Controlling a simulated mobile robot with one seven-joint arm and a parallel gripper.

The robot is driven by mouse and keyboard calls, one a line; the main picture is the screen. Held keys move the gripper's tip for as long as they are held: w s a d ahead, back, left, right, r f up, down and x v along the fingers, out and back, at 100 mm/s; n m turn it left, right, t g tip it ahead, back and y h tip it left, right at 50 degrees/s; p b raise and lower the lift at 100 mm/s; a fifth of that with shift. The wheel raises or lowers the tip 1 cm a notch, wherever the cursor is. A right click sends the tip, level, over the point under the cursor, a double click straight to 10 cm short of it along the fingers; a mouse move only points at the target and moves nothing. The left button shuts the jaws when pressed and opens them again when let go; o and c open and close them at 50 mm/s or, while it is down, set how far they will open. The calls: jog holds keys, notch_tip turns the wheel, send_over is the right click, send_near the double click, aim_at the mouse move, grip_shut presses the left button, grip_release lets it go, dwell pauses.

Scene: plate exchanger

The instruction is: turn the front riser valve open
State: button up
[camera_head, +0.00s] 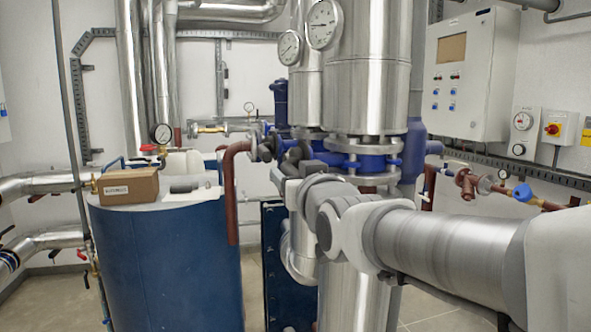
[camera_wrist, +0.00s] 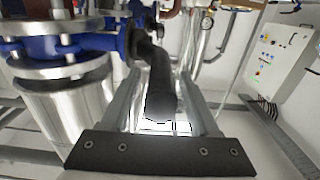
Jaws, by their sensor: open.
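The front riser valve is a blue flanged body (camera_head: 362,154) on the front silver riser (camera_head: 366,95). In the wrist view its blue body (camera_wrist: 45,47) is at upper left. A dark bent lever (camera_wrist: 158,88) comes off the valve side and runs between the fingers of my gripper (camera_wrist: 160,78). The fingers stand apart on either side of the lever, with a gap visible on the right. I cannot tell whether either finger touches it. In the head view my gripper (camera_head: 291,172) is beside the valve, partly hidden by my wrist, and the lever is hard to make out.
A second silver riser (camera_head: 306,95) stands close behind. Dial gauges (camera_head: 322,24) sit on the risers. A blue tank (camera_head: 170,265) with a cardboard box (camera_head: 127,186) on top is at left. A control cabinet (camera_head: 472,75) is on the right wall.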

jog(key=shift+x, duration=0.8)
grip_shut()
dwell(1.0)
